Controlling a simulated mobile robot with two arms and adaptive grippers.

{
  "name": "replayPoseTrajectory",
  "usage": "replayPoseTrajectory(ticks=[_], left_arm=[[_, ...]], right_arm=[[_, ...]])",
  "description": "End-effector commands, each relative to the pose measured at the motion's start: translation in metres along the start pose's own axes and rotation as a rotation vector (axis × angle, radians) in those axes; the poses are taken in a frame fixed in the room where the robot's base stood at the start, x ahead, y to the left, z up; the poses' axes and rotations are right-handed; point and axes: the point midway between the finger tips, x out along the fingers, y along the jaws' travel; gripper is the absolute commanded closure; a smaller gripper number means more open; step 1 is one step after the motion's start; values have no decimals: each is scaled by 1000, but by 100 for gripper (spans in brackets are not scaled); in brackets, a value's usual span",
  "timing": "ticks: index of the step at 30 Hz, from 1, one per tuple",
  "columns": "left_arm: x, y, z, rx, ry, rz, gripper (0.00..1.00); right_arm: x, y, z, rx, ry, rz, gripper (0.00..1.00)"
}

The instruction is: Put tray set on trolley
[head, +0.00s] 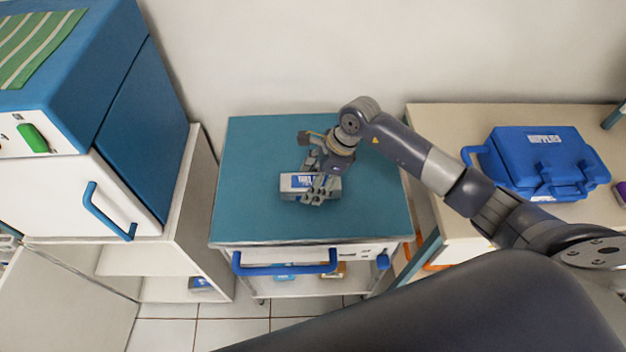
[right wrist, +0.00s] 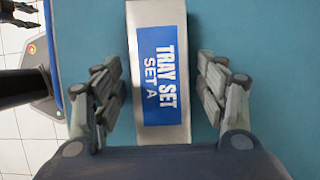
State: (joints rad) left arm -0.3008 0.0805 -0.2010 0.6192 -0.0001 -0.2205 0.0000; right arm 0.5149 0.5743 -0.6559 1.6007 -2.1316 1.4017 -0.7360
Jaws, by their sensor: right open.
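The tray set (head: 296,182) is a silvery box with a blue label, lying on the teal top of the trolley (head: 250,150). In the right wrist view the right gripper (right wrist: 162,90) is open, with a gap between each finger and the box. The gripper hides part of the box in the head view. A dark gripper (right wrist: 18,12), seemingly my left one, shows at the top left corner of the right wrist view.
A blue case (head: 540,165) stands on the beige counter (head: 440,120) at the right. A blue and white cabinet (head: 110,130) stands at the left. The trolley has a blue handle (head: 285,268) in front. Its top is clear around the box.

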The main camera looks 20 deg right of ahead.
Motion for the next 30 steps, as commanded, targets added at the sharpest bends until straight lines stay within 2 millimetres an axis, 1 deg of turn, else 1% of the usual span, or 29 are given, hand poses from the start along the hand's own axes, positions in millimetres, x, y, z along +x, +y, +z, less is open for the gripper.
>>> replayPoseTrajectory(ticks=[1, 2, 5, 12, 18, 21, 24, 30], left_arm=[[-4, 0, -2, 0, 2, 0, 60], [-2, 0, -2, 0, 3, 0, 60], [2, 0, -3, -1, 5, 0, 60], [11, 0, -2, -1, 6, 0, 60], [16, 1, -2, -2, 5, 0, 60], [17, 1, -2, -2, 5, 0, 60], [17, 1, -1, -2, 4, 0, 60], [17, 0, -1, -2, 3, 0, 60]], right_arm=[[-3, 0, 2, 0, 0, 0, 34], [-5, -1, 1, 0, 0, -2, 34], [-21, -2, -1, -1, 1, -5, 34], [-73, -2, -1, -1, 1, -6, 34], [-107, -1, 0, 0, 0, -4, 34], [-116, 0, 0, -1, 0, -1, 34], [-121, 0, 0, 0, 0, -1, 34], [-122, 0, 0, 0, 0, 0, 34]])
